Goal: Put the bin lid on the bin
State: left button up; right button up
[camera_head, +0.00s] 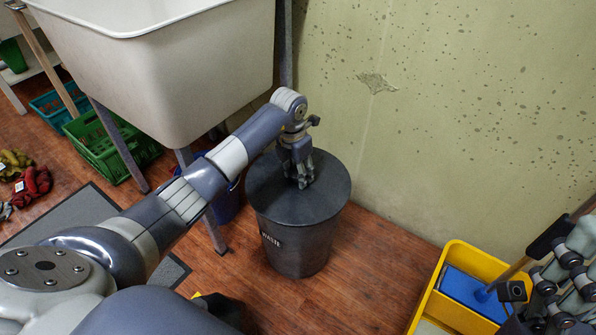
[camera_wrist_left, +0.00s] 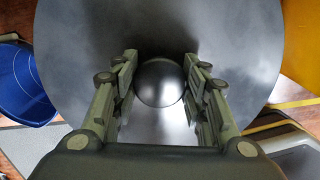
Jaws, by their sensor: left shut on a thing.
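A dark grey bin (camera_head: 296,248) with a pale label stands on the wood floor near the wall. The round dark bin lid (camera_head: 325,190) lies across its top, covering the opening, and looks roughly level and centred. I cannot tell whether its rim is fully seated. My left gripper (camera_head: 302,182) points down at the middle of the lid. In the left wrist view, its fingers (camera_wrist_left: 160,92) are either side of the lid's round knob (camera_wrist_left: 160,82), holding it. Part of my right gripper (camera_head: 560,290) shows at the lower right edge; its fingertips are unclear.
A large white sink (camera_head: 170,60) on metal legs stands left of the bin. A blue bucket (camera_head: 226,203) is beneath it. A yellow mop bucket (camera_head: 455,262) is at right. Green crates (camera_head: 108,150) sit at left. Floor between bin and mop bucket is clear.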

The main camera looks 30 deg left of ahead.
aim_at(294, 174)
pick_arm(q)
jog(key=shift+f, duration=0.35)
jog(key=o, duration=1.3)
jog(key=r, duration=0.4)
jog(key=s+r, duration=0.1)
jog(key=r, duration=0.7)
jog(key=shift+s+a, duration=0.2)
jog(key=shift+a, duration=0.05)
jog(key=shift+f, duration=0.1)
